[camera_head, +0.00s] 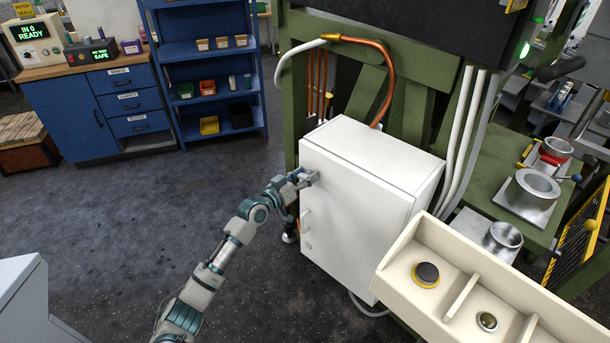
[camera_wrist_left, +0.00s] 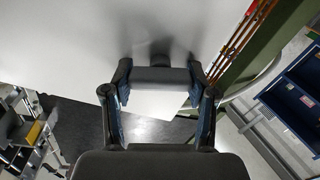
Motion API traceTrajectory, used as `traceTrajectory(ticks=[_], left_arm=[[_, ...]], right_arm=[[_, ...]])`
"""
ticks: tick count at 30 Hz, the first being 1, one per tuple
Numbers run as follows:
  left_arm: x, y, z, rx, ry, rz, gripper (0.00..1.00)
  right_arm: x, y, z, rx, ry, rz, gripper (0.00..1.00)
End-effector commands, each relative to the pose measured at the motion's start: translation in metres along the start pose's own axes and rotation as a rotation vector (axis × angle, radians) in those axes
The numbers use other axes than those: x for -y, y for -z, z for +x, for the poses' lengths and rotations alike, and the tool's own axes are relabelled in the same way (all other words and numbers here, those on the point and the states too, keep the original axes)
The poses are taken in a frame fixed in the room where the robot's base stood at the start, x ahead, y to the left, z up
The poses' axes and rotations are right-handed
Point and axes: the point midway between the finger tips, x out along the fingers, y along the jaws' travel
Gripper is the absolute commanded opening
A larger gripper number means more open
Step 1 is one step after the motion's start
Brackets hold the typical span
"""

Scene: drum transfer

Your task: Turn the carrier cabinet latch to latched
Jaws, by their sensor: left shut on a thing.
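The white carrier cabinet (camera_head: 355,200) stands in the middle of the head view, its door on the left-front face. My left gripper (camera_head: 303,179) is at the upper part of that door, shut on the latch, which the fingers mostly hide. In the left wrist view the gripper (camera_wrist_left: 160,82) is against the white cabinet face (camera_wrist_left: 120,30), with a dark part of the latch (camera_wrist_left: 160,50) just beyond the fingertips. The latch's angle cannot be read clearly. My right gripper is not in view.
A cream divided tray (camera_head: 400,255) is at the cabinet's front right. The green press frame (camera_head: 408,100) and copper pipe (camera_head: 388,70) are behind. Open floor (camera_head: 130,220) lies to the left.

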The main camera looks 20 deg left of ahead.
Motion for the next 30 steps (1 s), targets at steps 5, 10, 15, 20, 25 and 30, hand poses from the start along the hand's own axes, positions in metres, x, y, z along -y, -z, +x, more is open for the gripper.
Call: traceTrajectory(ticks=[5,10,15,20,25,30], left_arm=[[0.003,-0.003,0.000,0.008,0.004,-0.171,0.23],[0.003,-0.003,0.000,0.007,0.004,-0.333,0.23],[0.004,-0.004,0.000,0.009,0.005,-0.496,0.23],[0.004,-0.004,0.000,0.008,0.006,-0.648,0.23],[0.005,-0.005,0.000,0.008,0.006,-0.809,0.23],[0.005,-0.006,0.000,0.009,0.007,-0.961,0.23]], right_arm=[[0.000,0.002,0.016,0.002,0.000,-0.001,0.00],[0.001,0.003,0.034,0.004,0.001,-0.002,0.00],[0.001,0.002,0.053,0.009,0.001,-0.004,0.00],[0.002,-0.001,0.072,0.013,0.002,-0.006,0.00],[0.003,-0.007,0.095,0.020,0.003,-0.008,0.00],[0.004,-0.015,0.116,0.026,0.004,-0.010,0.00]])
